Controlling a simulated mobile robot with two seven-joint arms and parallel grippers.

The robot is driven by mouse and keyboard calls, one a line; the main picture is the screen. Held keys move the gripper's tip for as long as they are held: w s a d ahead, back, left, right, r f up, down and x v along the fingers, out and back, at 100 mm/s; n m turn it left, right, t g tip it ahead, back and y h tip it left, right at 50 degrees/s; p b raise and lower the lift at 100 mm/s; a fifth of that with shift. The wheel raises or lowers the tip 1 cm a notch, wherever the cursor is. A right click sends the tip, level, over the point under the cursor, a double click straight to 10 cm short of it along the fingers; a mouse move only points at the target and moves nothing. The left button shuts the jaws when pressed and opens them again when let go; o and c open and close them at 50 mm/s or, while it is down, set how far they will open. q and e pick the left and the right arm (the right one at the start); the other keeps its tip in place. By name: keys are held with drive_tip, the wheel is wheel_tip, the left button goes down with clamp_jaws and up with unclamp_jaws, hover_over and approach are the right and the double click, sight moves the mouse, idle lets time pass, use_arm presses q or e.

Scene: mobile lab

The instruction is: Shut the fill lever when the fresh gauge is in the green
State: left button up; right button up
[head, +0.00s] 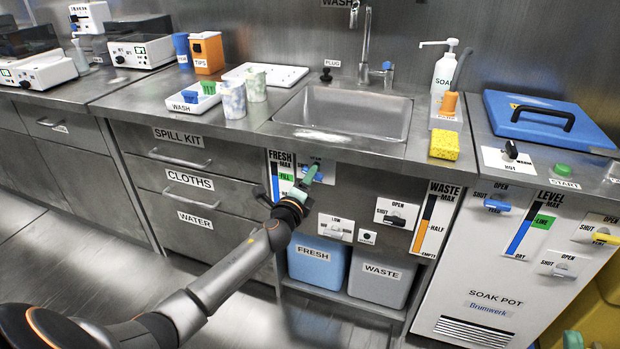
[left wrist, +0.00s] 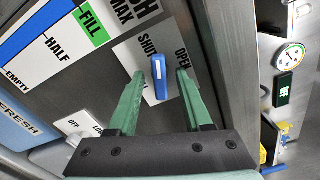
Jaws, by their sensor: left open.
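The fill lever (left wrist: 160,77) is a blue handle on a white plate marked SHUT and OPEN. In the left wrist view it stands between the green fingers of my left gripper (left wrist: 161,84), which is open and not closed on it. In the head view my left gripper (head: 312,172) hides most of the lever. The fresh gauge (head: 280,185) is beside it, with a blue bar and a green FILL band. The bar reaches about the level of the green band; its exact top is cut off in the wrist view (left wrist: 50,45).
The sink (head: 345,112) and steel counter overhang the lever panel. Below are the blue FRESH tank (head: 317,262) and grey WASTE tank (head: 380,282). Other levers, including the LOW/OFF one (head: 336,228) and the waste one (head: 396,214), are close by on the right.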

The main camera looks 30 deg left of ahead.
use_arm(q)
drive_tip(key=shift+c, duration=0.2)
clamp_jaws()
drive_tip(key=n, duration=0.4)
idle(0.3)
drive_tip(key=shift+o, duration=0.2)
unclamp_jaws()
